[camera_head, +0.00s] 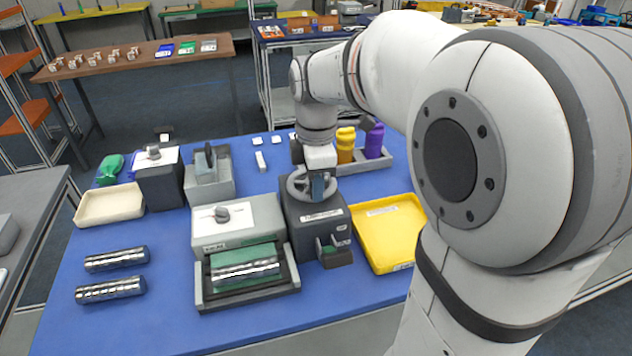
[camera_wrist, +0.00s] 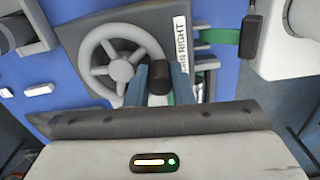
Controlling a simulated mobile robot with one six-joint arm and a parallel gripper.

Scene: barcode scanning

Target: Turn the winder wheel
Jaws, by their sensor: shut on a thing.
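The winder wheel (camera_wrist: 115,55) is a grey spoked wheel lying on top of a dark grey winder box (camera_head: 310,226) on the blue table. It also shows in the head view (camera_head: 297,187). My gripper (camera_wrist: 158,82) comes down from above at the wheel's rim. Its two blue-grey fingers are shut on a dark knob (camera_wrist: 159,76) at the edge of the wheel. In the head view my gripper (camera_head: 318,186) partly hides the wheel's right side. A white label with text lies on the box top beside the wheel. A green strip (camera_wrist: 218,36) extends from the box.
A grey machine (camera_head: 235,222) with a metal roll in its front tray stands left of the winder. A yellow tray (camera_head: 385,228) lies close on the right. Yellow and purple bottles (camera_head: 374,140) stand behind. Two metal rolls (camera_head: 112,288) lie at the table's left.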

